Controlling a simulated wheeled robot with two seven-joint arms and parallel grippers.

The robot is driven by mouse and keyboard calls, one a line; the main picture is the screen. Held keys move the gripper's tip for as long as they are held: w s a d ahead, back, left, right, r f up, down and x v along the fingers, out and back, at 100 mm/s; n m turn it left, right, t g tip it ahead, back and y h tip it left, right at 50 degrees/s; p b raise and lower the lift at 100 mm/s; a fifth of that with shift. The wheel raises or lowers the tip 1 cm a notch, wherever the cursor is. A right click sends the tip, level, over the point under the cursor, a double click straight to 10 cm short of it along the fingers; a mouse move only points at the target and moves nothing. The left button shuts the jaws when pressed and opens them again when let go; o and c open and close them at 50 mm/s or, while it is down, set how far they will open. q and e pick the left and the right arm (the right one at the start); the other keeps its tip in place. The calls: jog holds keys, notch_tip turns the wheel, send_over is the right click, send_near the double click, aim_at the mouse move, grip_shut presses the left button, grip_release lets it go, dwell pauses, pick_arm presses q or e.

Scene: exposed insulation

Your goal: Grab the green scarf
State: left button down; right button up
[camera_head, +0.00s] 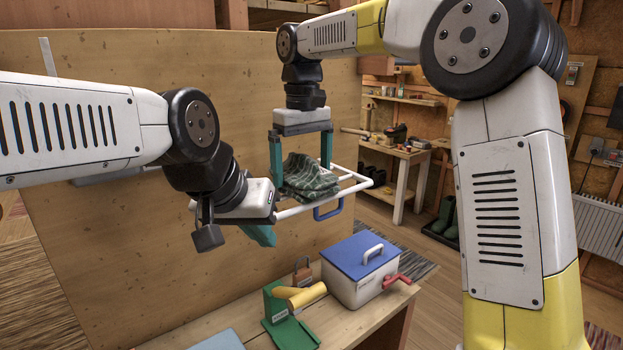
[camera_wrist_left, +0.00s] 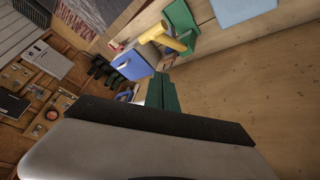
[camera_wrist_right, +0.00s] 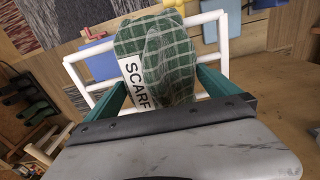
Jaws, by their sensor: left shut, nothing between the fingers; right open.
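The green checked scarf (camera_head: 308,178) lies folded on a white rail rack (camera_head: 345,187) fixed to the wooden panel. In the right wrist view the scarf (camera_wrist_right: 166,62) shows a white label reading SCARF. My right gripper (camera_head: 301,172) points down from above with its teal fingers open, one on each side of the scarf. In the right wrist view the fingers flank the scarf's near end; I cannot tell whether they touch it. My left gripper (camera_head: 262,236) is shut and empty, left of the scarf and lower, close to the rack's front left part. Its shut fingers also show in the left wrist view (camera_wrist_left: 162,92).
Below the rack, a bench (camera_head: 371,316) holds a white box with a blue lid (camera_head: 360,256), a green stand with a yellow roll (camera_head: 300,296) and a padlock (camera_head: 302,271). A blue loop (camera_head: 328,210) hangs on the rack's front. The wooden panel (camera_head: 120,250) stands behind.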

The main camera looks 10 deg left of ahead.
jog(key=shift+f, duration=0.45)
jog(key=shift+c, duration=0.4)
jog(key=c, duration=1.1)
jog(key=shift+o, duration=0.2)
jog(key=shift+r, duration=0.1)
